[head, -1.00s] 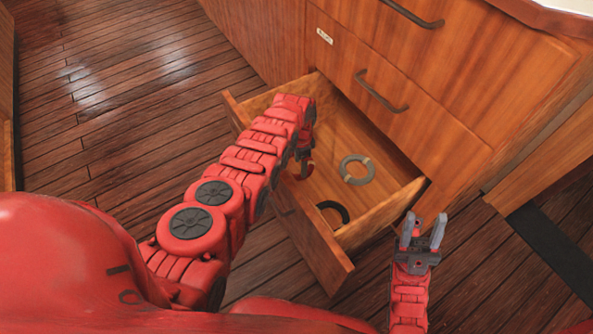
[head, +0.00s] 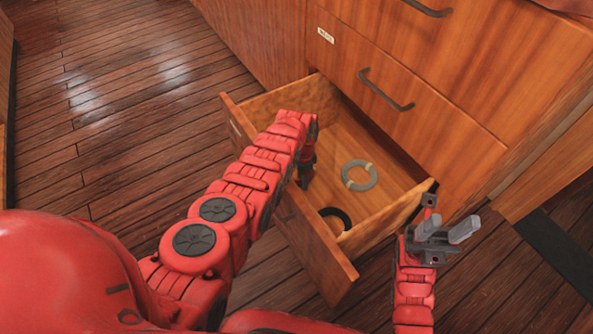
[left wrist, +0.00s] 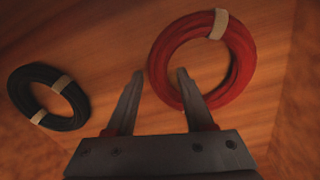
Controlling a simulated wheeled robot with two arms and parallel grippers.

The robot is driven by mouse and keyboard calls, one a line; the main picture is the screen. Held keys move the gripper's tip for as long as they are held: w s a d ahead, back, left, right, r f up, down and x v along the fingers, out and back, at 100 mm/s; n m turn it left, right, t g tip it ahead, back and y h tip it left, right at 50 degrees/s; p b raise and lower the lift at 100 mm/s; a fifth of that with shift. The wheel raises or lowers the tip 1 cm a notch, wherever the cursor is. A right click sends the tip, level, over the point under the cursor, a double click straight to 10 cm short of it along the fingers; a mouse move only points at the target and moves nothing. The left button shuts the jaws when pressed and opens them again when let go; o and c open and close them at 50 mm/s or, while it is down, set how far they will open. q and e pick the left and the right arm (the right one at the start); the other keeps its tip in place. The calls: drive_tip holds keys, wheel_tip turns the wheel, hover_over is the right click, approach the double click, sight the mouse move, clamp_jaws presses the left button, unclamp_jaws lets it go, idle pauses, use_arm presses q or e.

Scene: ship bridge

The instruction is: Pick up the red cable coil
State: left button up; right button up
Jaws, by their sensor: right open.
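The red cable coil (left wrist: 240,68) lies on the drawer floor at the upper right of the left wrist view, with a pale tie on its top. In the head view I cannot make it out behind my left arm. My left gripper (left wrist: 158,75) is open; the coil's left side shows between its two fingertips, the right fingertip overlapping the ring. I cannot tell whether they touch. In the head view this gripper (head: 306,178) points down into the drawer, mostly hidden by its arm. My right gripper (head: 448,227) is open and empty, outside the drawer at the right.
The open wooden drawer (head: 313,244) also holds a grey coil (head: 371,184) and a black coil (head: 341,212). The black coil shows at the left of the left wrist view (left wrist: 72,95). Closed drawers (head: 430,110) rise behind. The plank floor (head: 110,130) is clear at the left.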

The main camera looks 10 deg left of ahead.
use_arm(q)
clamp_jaws()
drive_tip(key=shift+r, duration=0.1)
idle(0.3)
